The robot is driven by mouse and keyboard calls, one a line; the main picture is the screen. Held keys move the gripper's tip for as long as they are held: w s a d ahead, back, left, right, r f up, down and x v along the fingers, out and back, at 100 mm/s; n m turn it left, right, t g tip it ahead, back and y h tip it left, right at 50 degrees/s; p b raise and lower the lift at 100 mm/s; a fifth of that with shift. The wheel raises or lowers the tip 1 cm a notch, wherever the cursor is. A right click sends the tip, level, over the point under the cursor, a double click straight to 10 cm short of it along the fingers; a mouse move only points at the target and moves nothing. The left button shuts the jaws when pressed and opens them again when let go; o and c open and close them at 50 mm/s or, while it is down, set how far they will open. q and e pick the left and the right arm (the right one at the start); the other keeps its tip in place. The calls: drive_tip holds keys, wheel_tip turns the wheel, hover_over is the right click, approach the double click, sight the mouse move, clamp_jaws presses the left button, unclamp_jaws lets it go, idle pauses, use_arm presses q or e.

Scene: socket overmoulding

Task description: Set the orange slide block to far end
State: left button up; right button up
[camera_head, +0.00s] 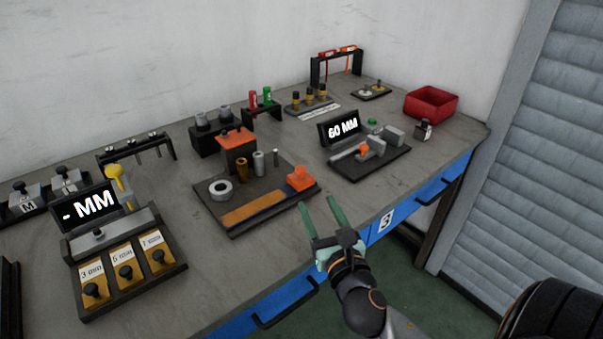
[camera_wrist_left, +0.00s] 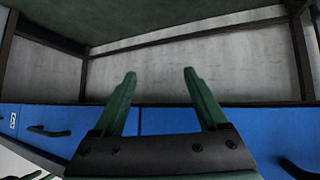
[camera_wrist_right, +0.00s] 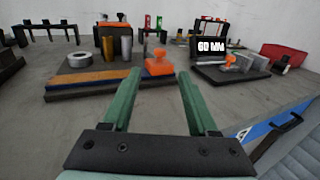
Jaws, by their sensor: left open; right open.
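An orange block with a knob (camera_head: 300,179) sits at the right end of a dark board (camera_head: 240,225), beside the end of a flat orange-brown strip (camera_head: 254,208). The block also shows in the right wrist view (camera_wrist_right: 158,64), beyond my fingertips. A smaller orange piece (camera_head: 363,149) is on the device reading 60 MM. I cannot tell for certain which is the slide block. My right gripper (camera_head: 320,203) is open and empty, at the table's front edge, apart from the board. My left gripper (camera_wrist_left: 160,73) is open and empty, facing blue drawer fronts below the worktop.
A ring (camera_head: 220,188), cylinders and an orange-topped block (camera_head: 236,137) stand on the same board. The 60 MM display (camera_head: 343,128) and a red bin (camera_head: 431,103) are to the right. A panel with yellow plates (camera_head: 125,270) is at left. Bare worktop (camera_head: 360,205) lies in front.

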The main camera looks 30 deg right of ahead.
sight(302, 173)
drive_tip(key=x, duration=1.1)
drive_tip(key=shift+c, duration=0.2)
clamp_jaws()
drive_tip(key=shift+f, duration=0.1)
idle(0.9)
